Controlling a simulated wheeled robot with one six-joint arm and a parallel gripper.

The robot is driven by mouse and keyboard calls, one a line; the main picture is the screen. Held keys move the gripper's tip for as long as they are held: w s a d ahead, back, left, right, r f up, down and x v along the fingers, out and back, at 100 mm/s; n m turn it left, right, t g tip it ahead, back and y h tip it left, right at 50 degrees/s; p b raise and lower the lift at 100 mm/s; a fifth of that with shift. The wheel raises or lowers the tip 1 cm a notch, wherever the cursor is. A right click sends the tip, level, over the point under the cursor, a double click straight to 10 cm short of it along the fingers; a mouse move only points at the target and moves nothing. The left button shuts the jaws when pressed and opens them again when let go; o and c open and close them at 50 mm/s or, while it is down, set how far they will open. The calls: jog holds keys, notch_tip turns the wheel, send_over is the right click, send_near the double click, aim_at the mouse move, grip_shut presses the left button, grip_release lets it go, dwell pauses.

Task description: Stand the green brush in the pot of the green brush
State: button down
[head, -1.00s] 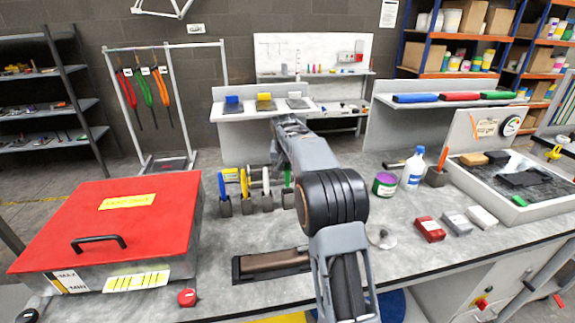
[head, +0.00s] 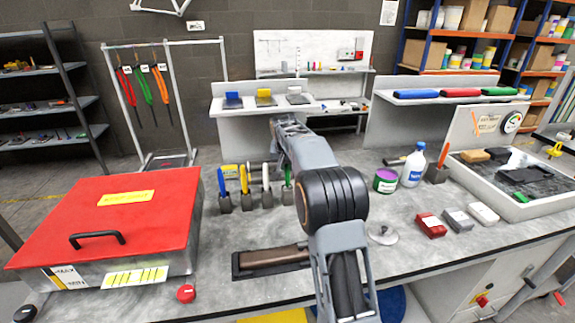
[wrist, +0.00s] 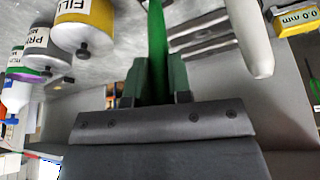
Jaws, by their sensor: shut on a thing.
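My gripper (wrist: 155,82) is shut on the green brush (wrist: 156,35), whose green length runs up between the two fingers in the wrist view. In the head view a strip of the green brush (head: 287,176) shows beside my arm, above a small dark pot (head: 287,197) that my arm partly covers. The brush looks roughly upright there. I cannot tell whether its lower end is inside that pot. My gripper's fingers are hidden behind my arm in the head view.
Blue (head: 221,181), yellow (head: 243,179) and white (head: 265,177) brushes stand in dark pots left of the green one. A purple and green tin (head: 386,181) and a white bottle (head: 413,167) stand to the right. A red-lidded box (head: 110,220) fills the bench's left.

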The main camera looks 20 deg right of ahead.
jog(key=c, duration=1)
grip_release()
jog(key=shift+o, duration=0.2)
jog(key=shift+r, duration=0.1)
jog(key=v, duration=1.3)
jog(key=shift+r, duration=0.3)
jog(key=shift+s+a, duration=0.1)
notch_tip(320, 180, down, 5)
jog(key=n, duration=0.2)
jog(key=s+a+f+n, duration=0.1)
jog(key=s+a+f, duration=0.2)
jog(key=s, duration=0.7)
jog(key=s+a+f+n+y, duration=0.1)
jog(key=s+a+f, duration=0.2)
jog(key=s, duration=0.7)
jog(key=s+a+f+n+y, duration=0.1)
jog(key=s+a+f, duration=0.3)
jog(key=s, duration=0.6)
jog(key=shift+a+n, duration=0.4)
jog(key=shift+n, duration=0.2)
